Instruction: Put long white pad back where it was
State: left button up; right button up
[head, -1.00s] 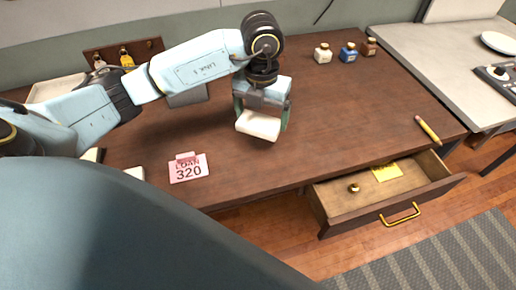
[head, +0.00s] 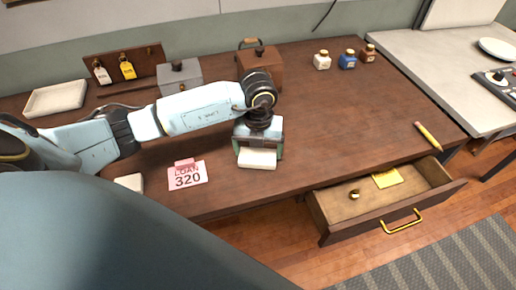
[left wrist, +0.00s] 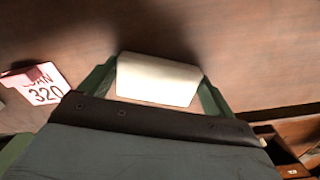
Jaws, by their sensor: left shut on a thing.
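A long white pad (head: 257,159) is between the fingers of my left gripper (head: 258,152), over the middle of the brown desk. The left wrist view shows the white pad (left wrist: 157,79) with a green finger on each side, and my left gripper (left wrist: 158,85) is shut on it. I cannot tell whether the pad touches the desk top. My right gripper is not in view.
A pink "LOAN 320" card (head: 188,176) and a small white block (head: 129,183) lie left of the gripper. A drawer (head: 330,200) stands open at the front. A tray (head: 56,98), grey box (head: 180,76) and brown box (head: 260,65) stand behind. The desk's right part is mostly clear.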

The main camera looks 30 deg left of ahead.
aim_at(258, 152)
pick_arm(q)
jog(key=shift+f, duration=0.25)
jog(key=o, duration=0.6)
jog(key=shift+o, duration=0.2)
notch_tip(258, 152, up, 12)
jog(key=shift+r+p, duration=0.2)
jog(key=shift+p, duration=0.1)
